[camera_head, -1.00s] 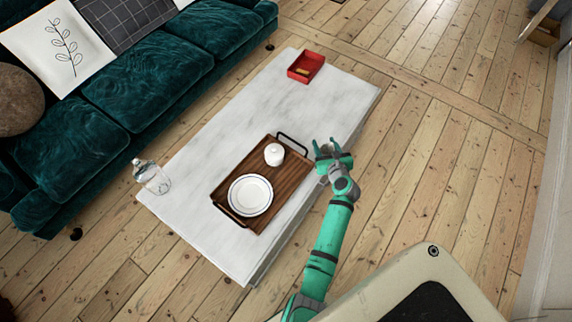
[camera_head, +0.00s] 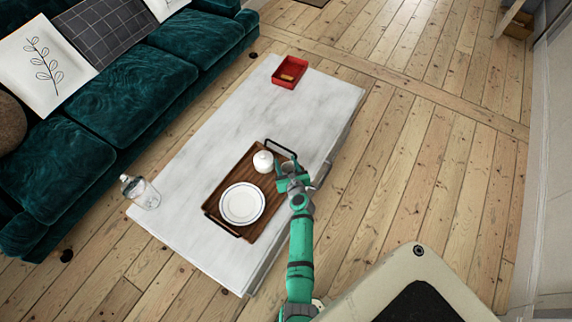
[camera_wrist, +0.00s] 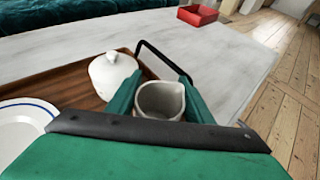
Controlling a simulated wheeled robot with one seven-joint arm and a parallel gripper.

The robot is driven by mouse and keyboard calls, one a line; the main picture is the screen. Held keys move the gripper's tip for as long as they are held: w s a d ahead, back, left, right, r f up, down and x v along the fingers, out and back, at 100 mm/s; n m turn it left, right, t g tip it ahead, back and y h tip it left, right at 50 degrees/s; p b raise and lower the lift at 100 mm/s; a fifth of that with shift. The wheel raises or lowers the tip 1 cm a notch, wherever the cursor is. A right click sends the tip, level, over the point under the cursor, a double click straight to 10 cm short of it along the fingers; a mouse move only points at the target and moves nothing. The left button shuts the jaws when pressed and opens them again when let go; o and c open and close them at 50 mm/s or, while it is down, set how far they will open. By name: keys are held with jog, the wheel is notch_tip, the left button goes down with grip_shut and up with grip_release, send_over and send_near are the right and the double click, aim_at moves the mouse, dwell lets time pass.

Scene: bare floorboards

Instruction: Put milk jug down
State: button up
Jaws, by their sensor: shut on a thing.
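The milk jug (camera_wrist: 160,100) is a small pale cup with a pouring lip. It shows in the wrist view between the two green fingers of my gripper (camera_wrist: 158,96), which is shut on it. In the head view my gripper (camera_head: 287,177) is at the right edge of the wooden tray, near its far black handle; the jug is mostly hidden there. I cannot tell whether the jug touches the tray.
The wooden tray (camera_head: 222,188) on the white marble table (camera_head: 190,160) holds a lidded white pot (camera_head: 263,161) and a blue-rimmed plate (camera_head: 242,204). A red box (camera_head: 289,72) stands at the far end, a glass bottle (camera_head: 141,192) at the left edge. The table's middle beyond the tray is clear.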

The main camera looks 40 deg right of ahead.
jog(key=shift+f, duration=0.5)
jog(key=shift+f, duration=0.15)
jog(key=o, duration=1.1)
jog(key=shift+o, duration=0.2)
